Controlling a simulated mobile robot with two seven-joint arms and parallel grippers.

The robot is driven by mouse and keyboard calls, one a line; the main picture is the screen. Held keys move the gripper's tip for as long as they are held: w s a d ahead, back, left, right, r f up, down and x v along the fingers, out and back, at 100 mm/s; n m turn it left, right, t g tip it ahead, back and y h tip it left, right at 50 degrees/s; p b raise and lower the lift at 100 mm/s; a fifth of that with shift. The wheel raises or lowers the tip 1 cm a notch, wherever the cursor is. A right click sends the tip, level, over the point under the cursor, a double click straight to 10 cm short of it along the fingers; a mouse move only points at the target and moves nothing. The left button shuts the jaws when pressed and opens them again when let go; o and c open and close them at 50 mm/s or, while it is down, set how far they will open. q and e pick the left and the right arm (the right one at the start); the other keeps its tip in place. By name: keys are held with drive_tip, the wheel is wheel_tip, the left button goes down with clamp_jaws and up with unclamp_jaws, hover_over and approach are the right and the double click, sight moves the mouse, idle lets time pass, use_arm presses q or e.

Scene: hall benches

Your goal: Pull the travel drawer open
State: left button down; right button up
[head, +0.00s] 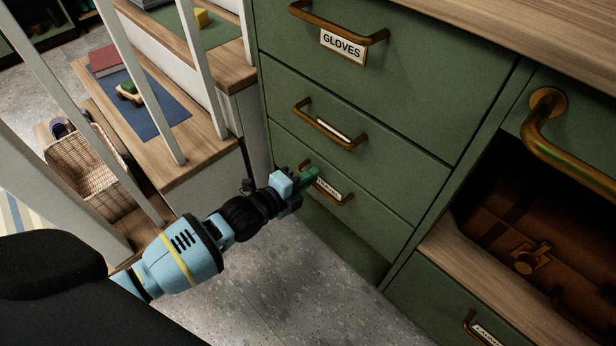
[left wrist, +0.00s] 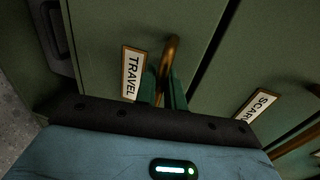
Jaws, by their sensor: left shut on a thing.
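The travel drawer (head: 375,212) is the lowest of the three green drawers in the left column of the cabinet, and its front looks flush with the column. Its brass bar handle (left wrist: 170,57) and TRAVEL label (left wrist: 131,74) show in the left wrist view. My left gripper (head: 312,177) is at this handle, shut on it, with its green fingers on either side of the bar. The fingers hide part of the handle and label in the head view. My right gripper is not in view.
Above are the middle drawer (head: 370,140) and the GLOVES drawer (head: 420,75). On the right, a brown suitcase (head: 535,235) lies in an open compartment. A white railing (head: 135,80), wooden steps and a wicker basket (head: 85,160) stand left. Grey floor below is clear.

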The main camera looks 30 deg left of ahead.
use_arm(q)
drive_tip(key=shift+s, duration=0.1)
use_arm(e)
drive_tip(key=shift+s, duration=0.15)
use_arm(q)
drive_tip(key=f+p+v, duration=0.2)
drive_tip(key=p+v, duration=0.2)
drive_tip(key=v, duration=0.6)
drive_tip(key=s+f+p+v, duration=0.1)
drive_tip(key=p+v, duration=0.4)
drive_tip(key=v, duration=0.5)
drive_tip(key=shift+s+a+f, duration=0.25)
drive_tip(key=shift+s+f, duration=0.05)
drive_tip(key=shift+f, duration=0.3)
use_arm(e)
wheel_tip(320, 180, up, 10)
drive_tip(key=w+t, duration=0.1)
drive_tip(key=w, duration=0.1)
